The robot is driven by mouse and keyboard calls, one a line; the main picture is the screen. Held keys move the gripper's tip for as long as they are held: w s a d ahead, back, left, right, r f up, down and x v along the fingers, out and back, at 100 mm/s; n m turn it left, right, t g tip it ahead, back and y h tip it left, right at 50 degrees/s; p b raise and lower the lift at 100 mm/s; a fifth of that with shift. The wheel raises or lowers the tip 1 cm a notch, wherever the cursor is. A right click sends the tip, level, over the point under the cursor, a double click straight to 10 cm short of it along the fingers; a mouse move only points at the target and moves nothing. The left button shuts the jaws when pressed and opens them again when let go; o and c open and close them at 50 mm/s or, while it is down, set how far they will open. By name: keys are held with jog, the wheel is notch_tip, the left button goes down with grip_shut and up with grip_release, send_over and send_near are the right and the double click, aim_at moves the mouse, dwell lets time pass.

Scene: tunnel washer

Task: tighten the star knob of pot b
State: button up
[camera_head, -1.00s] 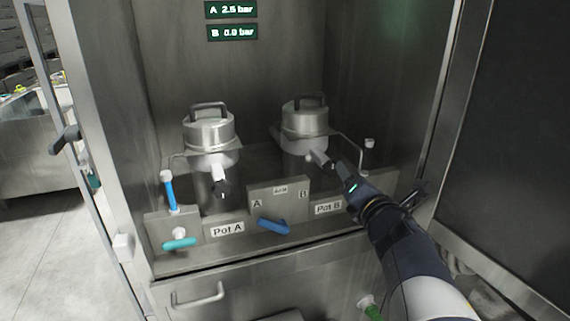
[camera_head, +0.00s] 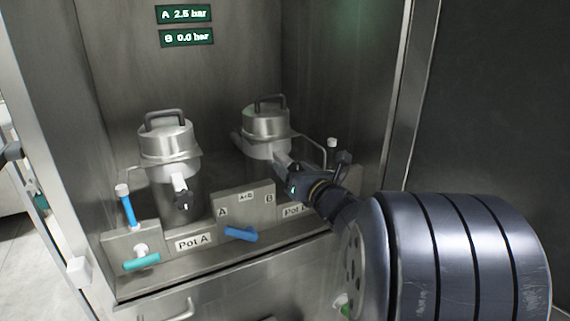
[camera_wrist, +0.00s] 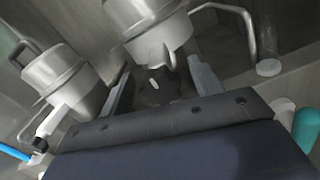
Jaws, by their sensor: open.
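Pot B (camera_head: 266,128) is a steel pot with a handled lid, at the right inside the cabinet. My gripper (camera_head: 286,170) is in front of it at its clamp, hiding its star knob in the head view. In the wrist view, pot B (camera_wrist: 150,25) is beyond my open fingers (camera_wrist: 165,88). A dark shape with a small pale tip lies between the fingers; I cannot tell surely if it is the star knob, or if the fingers touch it. Pot A (camera_head: 168,145) stands to the left, its black star knob (camera_head: 183,200) in plain view.
A low panel carries a blue A/B lever (camera_head: 240,234), a teal lever (camera_head: 142,262) and a blue upright handle (camera_head: 129,211). Displays read A 2.5 bar (camera_head: 184,14) and B 0.0 bar (camera_head: 186,38). The cabinet's right wall edge (camera_head: 400,110) is near my arm.

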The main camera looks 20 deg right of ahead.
jog(key=shift+w, duration=0.95)
jog(key=c, duration=1)
